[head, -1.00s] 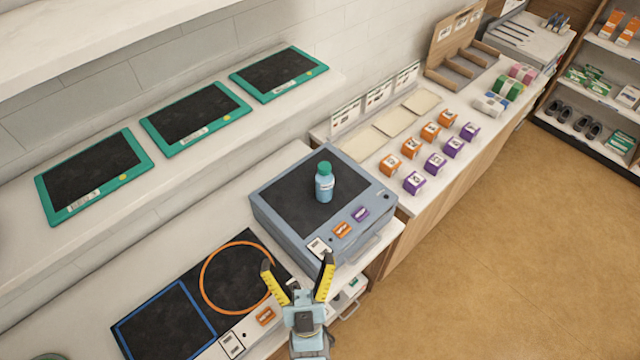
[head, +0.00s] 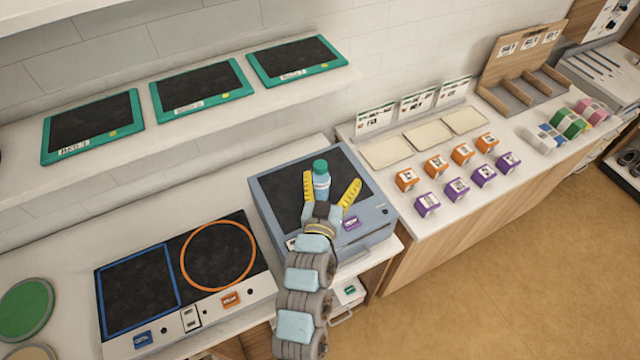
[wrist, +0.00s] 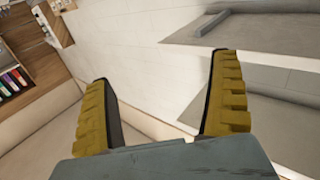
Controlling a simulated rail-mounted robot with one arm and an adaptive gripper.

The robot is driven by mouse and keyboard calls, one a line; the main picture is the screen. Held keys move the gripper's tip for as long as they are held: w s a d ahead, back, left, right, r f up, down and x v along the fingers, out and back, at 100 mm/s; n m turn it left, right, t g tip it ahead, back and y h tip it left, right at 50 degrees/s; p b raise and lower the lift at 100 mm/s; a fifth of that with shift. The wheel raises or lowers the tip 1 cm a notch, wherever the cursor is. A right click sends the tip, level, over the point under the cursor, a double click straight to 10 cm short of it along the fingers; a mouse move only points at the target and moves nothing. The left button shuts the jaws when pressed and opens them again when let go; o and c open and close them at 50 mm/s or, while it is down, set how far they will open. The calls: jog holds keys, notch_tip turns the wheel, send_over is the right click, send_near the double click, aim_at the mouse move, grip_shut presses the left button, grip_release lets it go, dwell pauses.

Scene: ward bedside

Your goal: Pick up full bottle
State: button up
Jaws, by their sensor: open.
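A light blue bottle with a green cap (head: 321,183) stands upright on the dark top of a grey-blue device (head: 374,222). How full it is I cannot tell. My gripper (head: 330,190), with two yellow fingers, is open and empty in front of the bottle as seen in the head view. The bottle shows between the spread fingers there, its lower end partly hidden by the gripper. In the wrist view my open fingers (wrist: 164,95) show with only wall, shelf edges and a surface beyond them; the bottle is not seen there.
Left of the device lies a dark panel with a blue square (head: 140,290) and an orange ring (head: 218,255). A shelf with green-framed trays (head: 200,88) runs behind. Orange and purple blocks (head: 457,189) stand on the right counter. Floor is free at the lower right.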

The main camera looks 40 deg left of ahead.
jog(key=s+a+f+g+h, duration=0.2)
jog(key=s+a, duration=0.1)
jog(key=m+g+h+b, duration=0.1)
jog(key=g+h+b, duration=0.15)
jog(key=b, duration=0.85)
send_near(317, 182)
jog(key=shift+y, duration=0.35)
jog(key=p+x, duration=0.2)
jog(key=x, duration=0.5)
jog(key=shift+a+r, duration=0.1)
jog(key=shift+r, duration=0.05)
jog(key=shift+d+p+x, duration=0.2)
jog(key=shift+p+x, duration=0.25)
jog(key=shift+x, duration=0.7)
jog(key=shift+d+p+x, duration=0.15)
jog(key=shift+p+x, duration=0.3)
jog(key=shift+x, duration=1.5)
jog(key=shift+d, duration=0.1)
jog(key=c, duration=1.4)
jog(key=shift+o, duration=0.2)
